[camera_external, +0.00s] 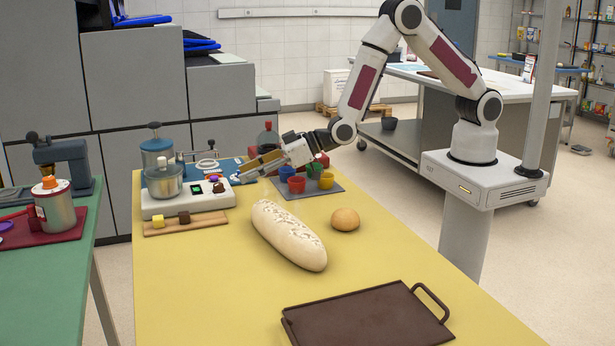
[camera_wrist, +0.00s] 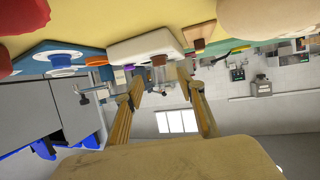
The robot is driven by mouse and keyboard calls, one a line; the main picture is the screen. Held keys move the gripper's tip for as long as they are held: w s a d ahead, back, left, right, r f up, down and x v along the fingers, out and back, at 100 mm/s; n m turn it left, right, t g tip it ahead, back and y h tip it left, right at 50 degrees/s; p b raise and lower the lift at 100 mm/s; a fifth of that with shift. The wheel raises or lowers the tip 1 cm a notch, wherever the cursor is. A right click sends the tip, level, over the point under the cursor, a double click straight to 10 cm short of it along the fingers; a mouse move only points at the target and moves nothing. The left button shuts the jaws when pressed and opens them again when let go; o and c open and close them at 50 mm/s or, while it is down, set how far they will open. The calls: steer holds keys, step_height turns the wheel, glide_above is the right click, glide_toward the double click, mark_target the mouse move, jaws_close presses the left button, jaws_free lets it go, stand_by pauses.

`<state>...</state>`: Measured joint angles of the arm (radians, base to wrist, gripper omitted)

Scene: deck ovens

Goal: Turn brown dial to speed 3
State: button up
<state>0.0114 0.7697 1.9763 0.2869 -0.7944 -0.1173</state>
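The brown dial (camera_external: 219,188) is a small dark knob on the right part of the white mixer base (camera_external: 160,208). I cannot read any speed mark. My gripper (camera_external: 242,171) is in the air to the right of the base, pointing left and slightly down, apart from the dial. In the wrist view my two tan fingers (camera_wrist: 161,84) are spread with nothing between them.
A blue-lidded jar (camera_external: 160,170) stands on the base. A wooden strip with cubes (camera_external: 202,220) lies before it. Colored cups (camera_external: 297,184) on a grey mat, a long loaf (camera_external: 288,236), a bun (camera_external: 345,219) and a brown tray (camera_external: 365,320) share the yellow table.

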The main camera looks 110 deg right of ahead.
mark_target(220, 184)
steer(key=shift+w, duration=0.1)
steer(key=shift+x, duration=3.8)
steer(key=c, duration=1.1)
